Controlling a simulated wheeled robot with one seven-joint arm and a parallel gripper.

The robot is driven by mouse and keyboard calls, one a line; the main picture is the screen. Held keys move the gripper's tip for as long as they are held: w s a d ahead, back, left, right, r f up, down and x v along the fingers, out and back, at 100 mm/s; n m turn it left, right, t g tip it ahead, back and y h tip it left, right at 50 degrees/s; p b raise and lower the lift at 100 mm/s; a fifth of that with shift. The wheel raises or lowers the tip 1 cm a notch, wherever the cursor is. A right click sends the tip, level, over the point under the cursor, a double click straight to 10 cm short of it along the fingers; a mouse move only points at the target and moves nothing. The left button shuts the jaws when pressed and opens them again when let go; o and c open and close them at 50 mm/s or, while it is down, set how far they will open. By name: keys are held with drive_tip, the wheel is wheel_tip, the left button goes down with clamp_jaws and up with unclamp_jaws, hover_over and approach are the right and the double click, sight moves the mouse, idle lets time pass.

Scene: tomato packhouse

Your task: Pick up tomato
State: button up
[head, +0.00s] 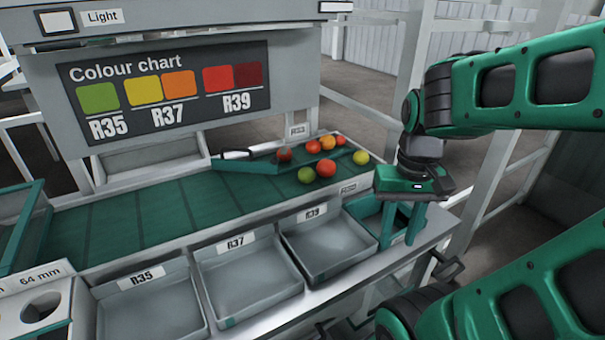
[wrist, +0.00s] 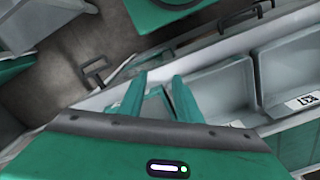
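Several tomatoes lie loose at the right end of the green belt (head: 150,213) in the head view. My gripper (head: 402,238) points down to the right of the belt, over a small green bin (head: 366,213). Its two fingers are apart with nothing between them, as the wrist view (wrist: 160,85) also shows. No tomato shows in the wrist view.
Empty grey trays labelled R35 (head: 150,318), R37 (head: 243,297) and R39 (head: 330,262) line the front of the belt. A green diverter bar (head: 245,166) crosses the belt. A colour chart panel (head: 165,92) stands behind. A white post stands right of my gripper.

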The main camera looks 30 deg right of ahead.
drive_tip(key=shift+o, duration=0.4)
drive_tip(key=shift+w+a, duration=0.1)
drive_tip(key=shift+a, duration=0.1)
drive_tip(key=o, duration=0.5)
drive_tip(key=shift+s+r, duration=0.25)
drive_tip(key=shift+s, duration=0.1)
drive_tip(key=shift+o, duration=0.9)
drive_tip(key=shift+w+d+r+m, duration=0.25)
drive_tip(key=shift+w+r, duration=0.2)
drive_tip(key=shift+w, duration=0.15)
drive_tip(key=shift+w+d+r+m, duration=0.2)
drive_tip(key=shift+w+r+m, duration=0.05)
drive_tip(key=shift+w+r, duration=0.25)
drive_tip(key=m, duration=1.1)
approach(306, 169)
drive_tip(key=shift+s+d, duration=0.2)
drive_tip(key=shift+d, duration=0.15)
drive_tip(key=shift+w+f+m, duration=0.1)
drive_tip(key=shift+f+m, duration=0.2)
drive_tip(key=shift+f, duration=0.05)
drive_tip(key=shift+a+f, duration=0.15)
drive_tip(key=shift+f, duration=2.3)
drive_tip(key=shift+a+f, duration=0.2)
drive_tip(key=shift+f, duration=2.3)
